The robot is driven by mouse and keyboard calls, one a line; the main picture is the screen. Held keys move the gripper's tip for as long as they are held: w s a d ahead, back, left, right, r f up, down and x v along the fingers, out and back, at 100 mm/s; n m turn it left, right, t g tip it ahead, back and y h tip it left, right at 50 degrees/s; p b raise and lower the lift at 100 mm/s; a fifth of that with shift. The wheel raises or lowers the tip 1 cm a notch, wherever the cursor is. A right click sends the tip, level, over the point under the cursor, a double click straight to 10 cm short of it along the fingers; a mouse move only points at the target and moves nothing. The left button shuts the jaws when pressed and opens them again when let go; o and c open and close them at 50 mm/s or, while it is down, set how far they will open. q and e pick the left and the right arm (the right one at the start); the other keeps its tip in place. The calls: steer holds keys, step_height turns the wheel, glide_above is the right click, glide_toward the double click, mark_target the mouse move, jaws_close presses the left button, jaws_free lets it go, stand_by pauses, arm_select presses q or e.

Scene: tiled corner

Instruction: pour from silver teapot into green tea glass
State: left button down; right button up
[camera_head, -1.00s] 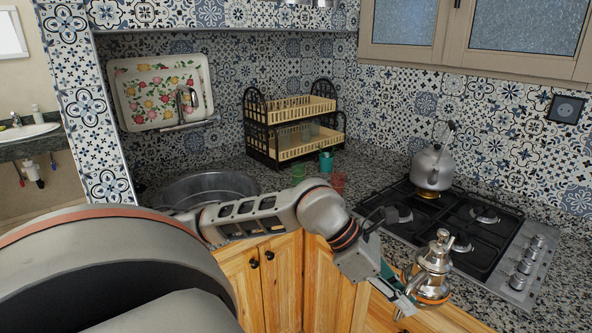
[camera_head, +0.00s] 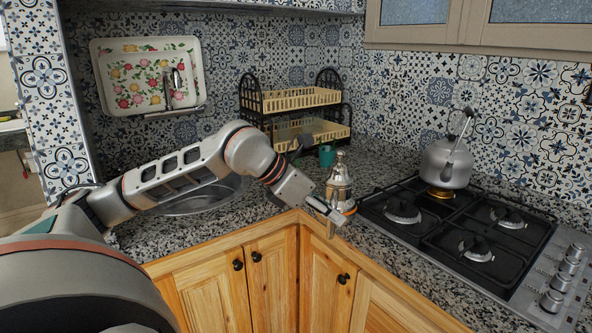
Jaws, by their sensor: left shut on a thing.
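The silver teapot (camera_head: 340,178) is upright, with its pointed lid knob on top, in front of the counter's inner corner. My left gripper (camera_head: 338,209) is shut on it low on its body. The green tea glass (camera_head: 326,156) stands on the counter just behind and slightly left of the teapot's top, partly covered by it in this view. The teapot looks apart from the glass. My right gripper is not in view.
A gas hob (camera_head: 450,230) with a grey kettle (camera_head: 447,162) is on the right. A two-tier rack (camera_head: 300,128) stands behind the glass. A round sink (camera_head: 198,200) lies left behind my arm. A floral tray (camera_head: 150,78) leans on the wall.

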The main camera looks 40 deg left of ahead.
arm_select(q)
steer(key=w+a+f+n+y+b, duration=0.1)
steer(key=a+b, duration=0.1)
steer(key=a, duration=0.1)
steer(key=w+a+f+n+y+b, duration=0.1)
steer(key=w+a+b, duration=0.1)
steer(key=a+b, duration=0.1)
steer(key=w+a+f+n+t+y+b, duration=0.1)
steer(key=w+a+n+b, duration=0.1)
steer(key=a, duration=0.1)
steer(key=shift+w+a+f, duration=0.15)
steer(key=shift+w, duration=0.05)
steer(key=shift+w+a+y+b, duration=0.2)
steer(key=shift+a+y+b, duration=0.1)
steer(key=shift+a+b, duration=0.15)
steer(key=shift+r+n, duration=0.3)
steer(key=shift+r, duration=0.1)
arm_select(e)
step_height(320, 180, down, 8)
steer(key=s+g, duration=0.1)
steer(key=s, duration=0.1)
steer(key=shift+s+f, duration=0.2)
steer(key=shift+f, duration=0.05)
